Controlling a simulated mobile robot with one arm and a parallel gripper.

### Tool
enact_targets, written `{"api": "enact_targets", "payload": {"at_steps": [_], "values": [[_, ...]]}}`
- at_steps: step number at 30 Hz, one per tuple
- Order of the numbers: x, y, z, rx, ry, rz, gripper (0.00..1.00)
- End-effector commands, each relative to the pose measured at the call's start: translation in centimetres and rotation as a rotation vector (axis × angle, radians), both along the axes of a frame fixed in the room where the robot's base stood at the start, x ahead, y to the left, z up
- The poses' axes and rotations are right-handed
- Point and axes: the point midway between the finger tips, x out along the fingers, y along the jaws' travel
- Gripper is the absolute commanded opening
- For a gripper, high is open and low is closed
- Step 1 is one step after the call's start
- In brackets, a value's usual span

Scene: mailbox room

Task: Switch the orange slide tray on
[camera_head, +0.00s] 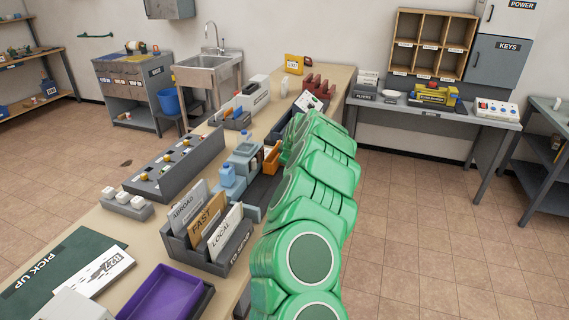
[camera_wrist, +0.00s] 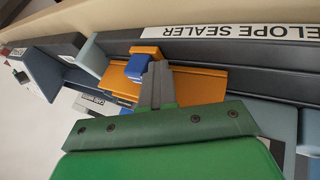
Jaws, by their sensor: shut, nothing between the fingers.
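The orange slide tray (camera_wrist: 205,80) shows in the wrist view as a flat orange plate with a raised edge, set in the dark grey body (camera_wrist: 215,52) labelled "ELOPE SEALER", its first letters cut off. A small blue block (camera_wrist: 137,66) sits at the tray's left part. My gripper (camera_wrist: 158,68) is shut and empty. Its fingertips are right beside the blue block and over the tray; I cannot tell whether they touch. In the head view the tray (camera_head: 272,158) is a small orange patch beside my green arm, which hides much of the sealer and my gripper.
A purple tray (camera_head: 163,295) is at the front.

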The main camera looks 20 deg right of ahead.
Motion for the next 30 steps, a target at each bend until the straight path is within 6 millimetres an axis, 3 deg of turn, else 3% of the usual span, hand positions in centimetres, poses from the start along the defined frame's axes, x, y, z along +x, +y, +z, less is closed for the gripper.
{"api": "enact_targets", "payload": {"at_steps": [19, 30], "values": [[0.2, -0.3, 0.4, -0.004, -0.007, -0.003, 0.0], [-1.5, -0.1, 2.5, -0.002, -0.005, -0.001, 0.0]]}}
